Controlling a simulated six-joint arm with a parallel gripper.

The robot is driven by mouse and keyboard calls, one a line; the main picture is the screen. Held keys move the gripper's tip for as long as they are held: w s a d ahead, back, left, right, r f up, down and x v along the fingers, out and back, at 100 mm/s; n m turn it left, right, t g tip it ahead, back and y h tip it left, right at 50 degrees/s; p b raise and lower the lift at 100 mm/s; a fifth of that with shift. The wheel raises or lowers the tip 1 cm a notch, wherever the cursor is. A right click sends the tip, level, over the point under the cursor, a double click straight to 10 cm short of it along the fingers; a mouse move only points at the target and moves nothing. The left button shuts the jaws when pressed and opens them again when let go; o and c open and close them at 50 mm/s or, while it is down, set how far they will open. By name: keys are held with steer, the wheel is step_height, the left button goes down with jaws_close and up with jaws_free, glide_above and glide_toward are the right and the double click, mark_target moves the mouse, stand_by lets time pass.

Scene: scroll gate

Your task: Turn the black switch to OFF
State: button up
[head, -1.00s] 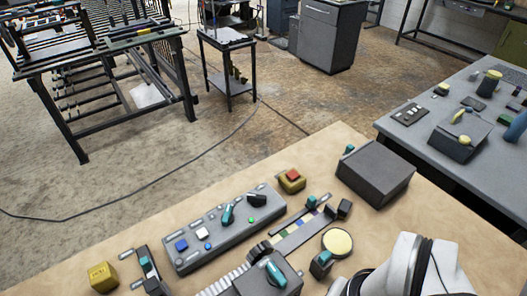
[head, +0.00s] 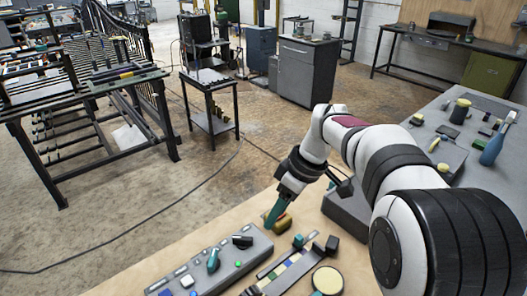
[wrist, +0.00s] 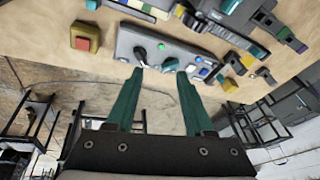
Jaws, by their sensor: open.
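The black switch (head: 243,240) is a rotary knob at the right end of a grey control panel (head: 200,275). It also shows in the wrist view (wrist: 141,56), close beyond the left fingertip. A lit green lamp (wrist: 162,46) and a teal knob (wrist: 169,65) sit beside it. My gripper (head: 272,219) has teal fingers and hangs near the panel's far right corner, in front of a yellow-and-red button box. In the wrist view my gripper (wrist: 160,74) is open and empty, its tips spread below the black switch and teal knob. I cannot read the switch's labels.
The yellow box with a red button (wrist: 84,38) stands beside the panel. A strip with coloured squares (head: 285,268) and a round cream pad (head: 327,280) lie right of the panel. White and blue buttons line the panel.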

mark_target(243, 238)
steer(key=w+a+f+n, duration=0.3)
steer(key=w+f+n, duration=0.15)
steer(key=w, duration=0.25)
steer(key=shift+n+y, duration=0.3)
steer(key=shift+n, duration=0.15)
steer(key=x, duration=1.5)
steer(key=shift+s+a, duration=0.15)
steer(key=shift+a, duration=0.05)
steer(key=shift+c, duration=0.3)
jaws_close()
